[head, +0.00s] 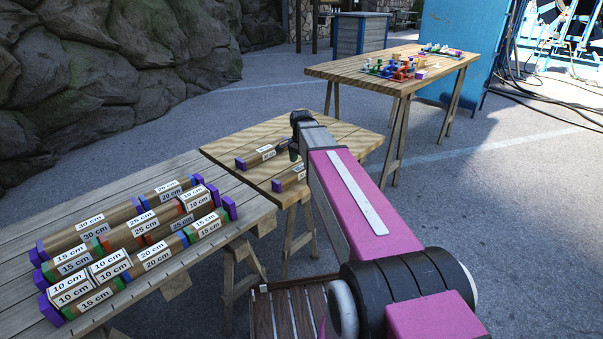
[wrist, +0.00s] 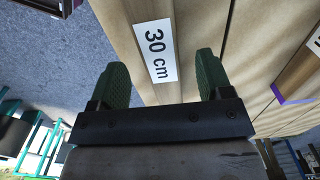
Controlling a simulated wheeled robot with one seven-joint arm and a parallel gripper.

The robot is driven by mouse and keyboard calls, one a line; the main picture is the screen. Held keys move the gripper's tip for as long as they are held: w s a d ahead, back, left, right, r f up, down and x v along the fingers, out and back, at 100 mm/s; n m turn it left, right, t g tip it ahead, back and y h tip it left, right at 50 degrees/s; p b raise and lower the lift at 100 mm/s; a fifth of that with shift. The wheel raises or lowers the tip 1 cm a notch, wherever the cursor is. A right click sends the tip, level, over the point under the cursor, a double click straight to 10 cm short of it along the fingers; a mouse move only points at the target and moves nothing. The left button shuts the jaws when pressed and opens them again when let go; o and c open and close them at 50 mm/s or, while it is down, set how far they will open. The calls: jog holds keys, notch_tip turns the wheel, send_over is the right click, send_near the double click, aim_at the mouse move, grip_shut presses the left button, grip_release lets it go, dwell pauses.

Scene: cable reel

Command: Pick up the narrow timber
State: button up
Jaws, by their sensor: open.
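Two wooden timbers with purple ends lie on the middle wooden table in the head view: a rear one (head: 260,155) and a front one (head: 291,180), partly hidden behind my arm. I cannot tell for sure which is narrower. My gripper (head: 292,150) is at their right ends, over the table. In the wrist view my gripper (wrist: 163,80) is open, its two green fingers apart. A timber labelled 30 cm (wrist: 155,50) shows between them, with nothing clamped. Another timber with a purple end (wrist: 298,90) lies to the right.
The grey table (head: 160,165) at left holds rows of labelled timber pieces between purple ends. A farther table (head: 340,70) carries small colourful parts. A slatted wooden thing (head: 290,312) stands low in front. Rocks border the left; open pavement lies right.

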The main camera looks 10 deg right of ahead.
aim_at(301, 167)
jog(key=shift+d+f, duration=0.1)
jog(key=shift+f, duration=2.5)
jog(key=c, duration=1.1)
